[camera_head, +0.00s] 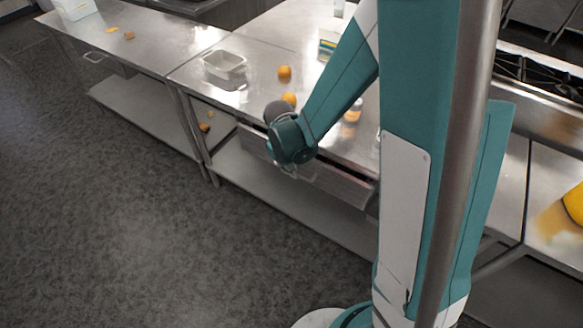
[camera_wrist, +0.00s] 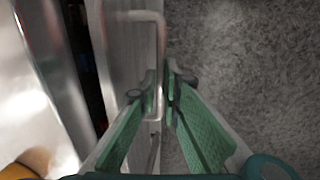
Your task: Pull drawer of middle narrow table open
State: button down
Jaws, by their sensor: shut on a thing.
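The middle table (camera_head: 250,100) has a steel top with a drawer (camera_head: 340,184) under its front edge. The drawer front also shows in the wrist view (camera_wrist: 125,55), with a dark gap between it and the tabletop edge, so the drawer stands a little open. Its bar handle (camera_wrist: 161,35) runs along the front. My gripper (camera_wrist: 161,80) is shut on the handle, one green finger on each side of the bar. In the head view my wrist is in front of the drawer and hides the handle and fingertips.
On the middle table are a metal pan (camera_head: 224,68), oranges (camera_head: 285,72) and a small jar (camera_head: 353,112). A lower shelf (camera_head: 290,205) runs beneath the drawer. Another table (camera_head: 130,45) stands at left and a stove (camera_head: 535,75) at right. The floor (camera_head: 120,210) in front is clear.

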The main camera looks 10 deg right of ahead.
jog(key=s+a+b, duration=0.3)
jog(key=s+a, duration=1.5)
jog(key=shift+s+a, duration=0.15)
jog(key=c, duration=2.5)
grip_release()
jog(key=shift+r, duration=0.2)
jog(key=shift+s+a+r, duration=0.25)
jog(key=shift+r, duration=1.65)
jog(key=shift+s+a+r, duration=0.25)
jog(key=shift+a+r, duration=0.05)
jog(key=shift+r, duration=1.6)
jog(key=shift+s+a+r, duration=0.25)
jog(key=shift+r, duration=1.65)
